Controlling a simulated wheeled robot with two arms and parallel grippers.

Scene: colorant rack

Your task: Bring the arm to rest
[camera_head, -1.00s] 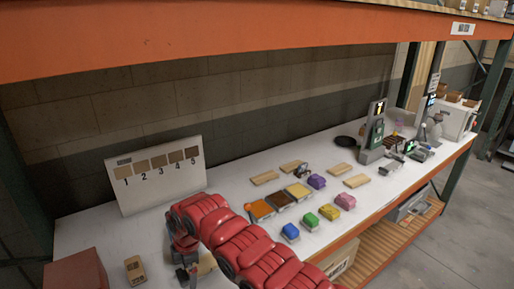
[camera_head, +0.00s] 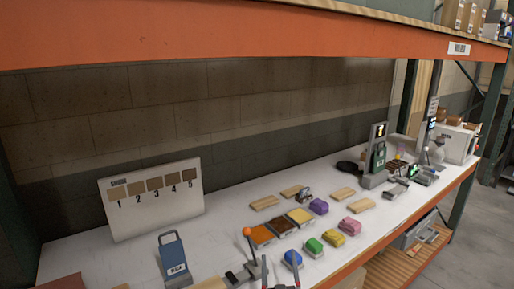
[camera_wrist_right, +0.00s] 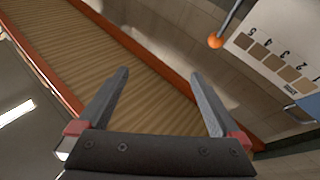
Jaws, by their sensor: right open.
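My right gripper (camera_head: 281,271) shows at the bottom edge of the head view, only its two upright fingers in sight. They are apart with nothing between them, in front of the shelf near the blue block (camera_head: 292,258). In the right wrist view the open fingers (camera_wrist_right: 163,92) are also empty, with the shelf's wooden slats and orange beam behind them. The rest of the right arm is below the head view. My left gripper is not in view.
A numbered swatch board (camera_head: 152,223) leans at the back left; a blue-topped container (camera_head: 173,260) stands before it. An orange ball on a rod (camera_head: 247,232) rises near my fingers. Several coloured blocks, trays and wooden pieces fill the middle. An orange beam (camera_head: 200,40) crosses above.

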